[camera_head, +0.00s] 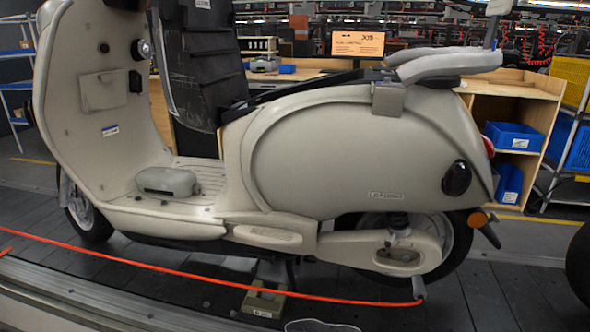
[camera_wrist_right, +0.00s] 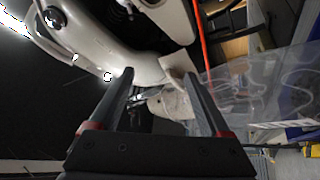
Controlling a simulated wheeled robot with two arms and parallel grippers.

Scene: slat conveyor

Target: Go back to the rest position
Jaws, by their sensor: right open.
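My right gripper (camera_wrist_right: 158,75) shows only in the right wrist view. Its two dark fingers are spread apart, and nothing is clearly gripped. A pale part (camera_wrist_right: 172,103) shows between and behind the fingers; I cannot tell how far away it is. My left gripper is in neither view. In the head view a cream scooter (camera_head: 345,150) stands upright on the dark slat conveyor (camera_head: 130,280). Pale scooter bodywork (camera_wrist_right: 110,45) also shows in the right wrist view, beyond the fingers.
A grey-beige piece (camera_head: 167,182) lies on the footboard. A beige block (camera_head: 264,302) is under the scooter. An orange-red line (camera_head: 200,273) runs along the near side. Behind stand a wooden bench with blue bins (camera_head: 513,136) and a monitor (camera_head: 358,44). Clear plastic (camera_wrist_right: 265,85) shows right of the fingers.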

